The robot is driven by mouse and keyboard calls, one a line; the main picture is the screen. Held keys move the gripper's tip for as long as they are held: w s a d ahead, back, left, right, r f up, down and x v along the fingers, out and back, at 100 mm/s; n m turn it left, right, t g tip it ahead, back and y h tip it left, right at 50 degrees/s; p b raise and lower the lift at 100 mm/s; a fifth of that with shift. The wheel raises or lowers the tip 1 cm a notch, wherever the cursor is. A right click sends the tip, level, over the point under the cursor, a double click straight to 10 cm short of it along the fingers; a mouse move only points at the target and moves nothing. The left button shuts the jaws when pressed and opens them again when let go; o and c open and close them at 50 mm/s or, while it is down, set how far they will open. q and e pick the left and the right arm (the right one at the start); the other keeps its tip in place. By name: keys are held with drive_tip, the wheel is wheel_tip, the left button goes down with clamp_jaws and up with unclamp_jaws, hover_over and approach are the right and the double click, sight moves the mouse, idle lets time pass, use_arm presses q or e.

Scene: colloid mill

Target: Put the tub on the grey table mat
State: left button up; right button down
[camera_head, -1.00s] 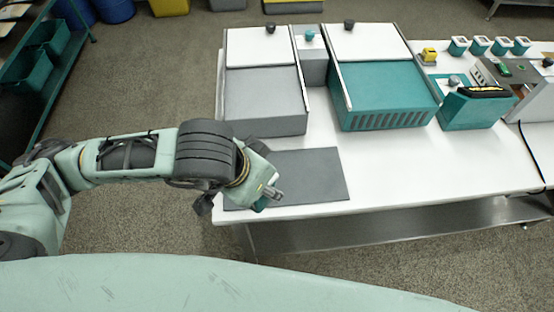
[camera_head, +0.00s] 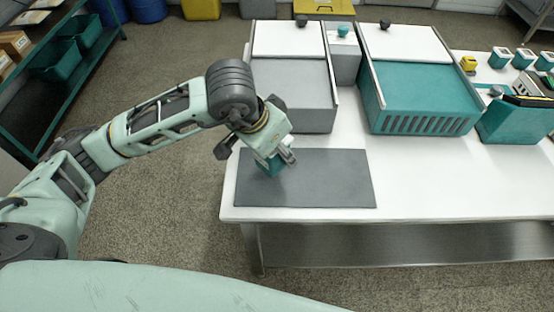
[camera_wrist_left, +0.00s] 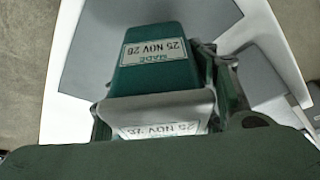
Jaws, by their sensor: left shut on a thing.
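My left gripper (camera_head: 279,161) is shut on a small green tub (camera_head: 268,165) and holds it over the far left part of the grey table mat (camera_head: 310,185). The mat (camera_wrist_left: 112,25) shows beyond the tub. Whether the tub touches the mat cannot be told. My right gripper is not in view.
A grey box (camera_head: 300,90) and a teal vented box (camera_head: 425,95) stand on the white table (camera_head: 450,190) behind the mat. Several small tubs (camera_head: 501,57) stand at the far right. The table's front is clear to the right of the mat.

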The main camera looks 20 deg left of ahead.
use_arm(q)
wheel_tip(320, 180, down, 4)
drive_tip(key=shift+r+b, duration=0.1)
drive_tip(key=shift+b, duration=0.55)
drive_tip(key=shift+w, duration=0.1)
drive_tip(key=shift+f, duration=0.25)
drive_tip(key=o, duration=1.5)
